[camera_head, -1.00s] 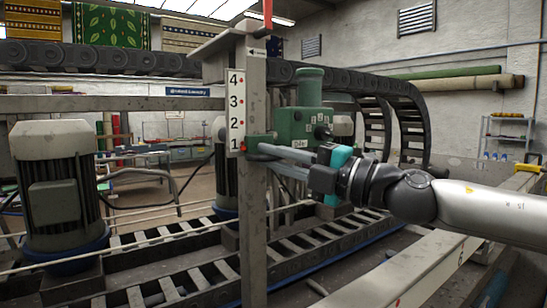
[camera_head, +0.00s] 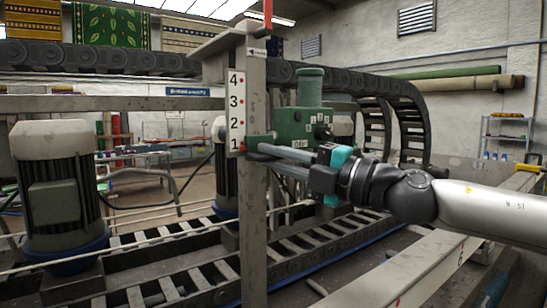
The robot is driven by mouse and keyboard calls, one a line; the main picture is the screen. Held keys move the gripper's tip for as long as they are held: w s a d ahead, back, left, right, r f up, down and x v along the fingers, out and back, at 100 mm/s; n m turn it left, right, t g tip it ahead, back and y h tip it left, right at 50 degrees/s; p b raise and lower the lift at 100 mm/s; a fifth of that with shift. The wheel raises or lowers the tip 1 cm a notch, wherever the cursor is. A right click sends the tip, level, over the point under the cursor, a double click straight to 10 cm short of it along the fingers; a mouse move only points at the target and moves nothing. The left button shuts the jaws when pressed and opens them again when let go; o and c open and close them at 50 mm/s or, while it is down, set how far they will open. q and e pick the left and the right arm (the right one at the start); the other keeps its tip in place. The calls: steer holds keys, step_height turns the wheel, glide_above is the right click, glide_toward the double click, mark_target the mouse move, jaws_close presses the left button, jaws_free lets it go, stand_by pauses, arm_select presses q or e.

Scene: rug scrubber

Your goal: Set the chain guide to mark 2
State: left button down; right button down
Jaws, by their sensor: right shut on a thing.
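A post (camera_head: 254,220) carries a white scale plate (camera_head: 235,115) numbered 4 at the top down to 1 at the bottom, with red dots beside the numbers. My left gripper is not in view.
A green machine housing (camera_head: 305,125) stands just behind the fingers. A black cable chain (camera_head: 150,60) runs across above and curves down at the right. A grey motor (camera_head: 55,170) stands at the left. Slatted tracks (camera_head: 200,280) and a pale beam (camera_head: 400,275) lie below.

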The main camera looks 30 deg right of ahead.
step_height(320, 180, up, 4)
steer(key=p, duration=0.3)
steer(key=shift+f, duration=0.1)
steer(key=c, duration=0.9)
jaws_free()
steer(key=shift+f, duration=0.15)
